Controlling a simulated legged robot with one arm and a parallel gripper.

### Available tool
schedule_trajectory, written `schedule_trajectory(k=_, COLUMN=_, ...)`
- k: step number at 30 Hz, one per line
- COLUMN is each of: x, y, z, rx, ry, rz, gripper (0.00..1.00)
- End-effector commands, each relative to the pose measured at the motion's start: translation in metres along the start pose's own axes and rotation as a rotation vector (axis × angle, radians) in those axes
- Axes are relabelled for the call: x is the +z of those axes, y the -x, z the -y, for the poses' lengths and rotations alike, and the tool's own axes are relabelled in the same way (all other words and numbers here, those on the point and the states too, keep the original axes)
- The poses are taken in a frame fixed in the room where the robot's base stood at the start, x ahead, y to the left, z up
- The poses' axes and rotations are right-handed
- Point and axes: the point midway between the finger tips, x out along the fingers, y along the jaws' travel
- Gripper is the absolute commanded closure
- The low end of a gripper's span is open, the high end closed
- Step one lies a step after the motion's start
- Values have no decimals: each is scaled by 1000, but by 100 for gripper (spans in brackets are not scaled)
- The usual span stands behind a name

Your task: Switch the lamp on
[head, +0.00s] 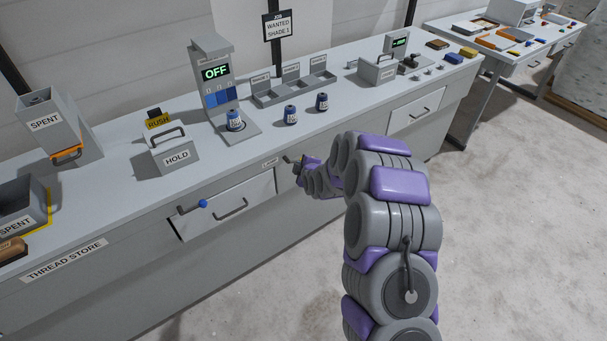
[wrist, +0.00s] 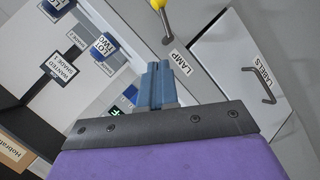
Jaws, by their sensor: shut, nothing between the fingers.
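In the wrist view a lever with a yellow tip (wrist: 158,5) stands on the grey counter front beside the LAMP label (wrist: 187,62). My gripper (wrist: 158,80) is shut and empty, its blue-grey fingers just below the lever and label in the picture, apart from the lever. In the head view my gripper (head: 293,160) is at the counter's front edge, just right of the small label (head: 270,162); the yellow tip cannot be made out there. The display on the grey stand (head: 215,73) reads OFF; whether it belongs to the lamp cannot be told.
Blue spools (head: 291,114) stand on the counter behind my gripper. A HOLD box (head: 175,155) and SPENT bin (head: 62,128) stand at left. A drawer with a handle (head: 231,209) lies below left, near a blue-knobbed lever (head: 202,203). The floor at right is clear.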

Motion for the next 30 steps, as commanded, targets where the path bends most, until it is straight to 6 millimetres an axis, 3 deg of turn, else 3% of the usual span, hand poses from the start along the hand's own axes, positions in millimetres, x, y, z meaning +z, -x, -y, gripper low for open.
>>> schedule_trajectory(k=6, x=13, y=-41, z=20, rx=120, ry=159, rz=-23, gripper=100)
schedule_trajectory(k=15, x=36, y=-77, z=46, rx=301, ry=391, rz=-30, gripper=100)
schedule_trajectory(k=22, x=55, y=-90, z=74, rx=438, ry=581, rz=-21, gripper=100)
schedule_trajectory(k=30, x=75, y=-90, z=111, rx=603, ry=811, rz=-1, gripper=100)
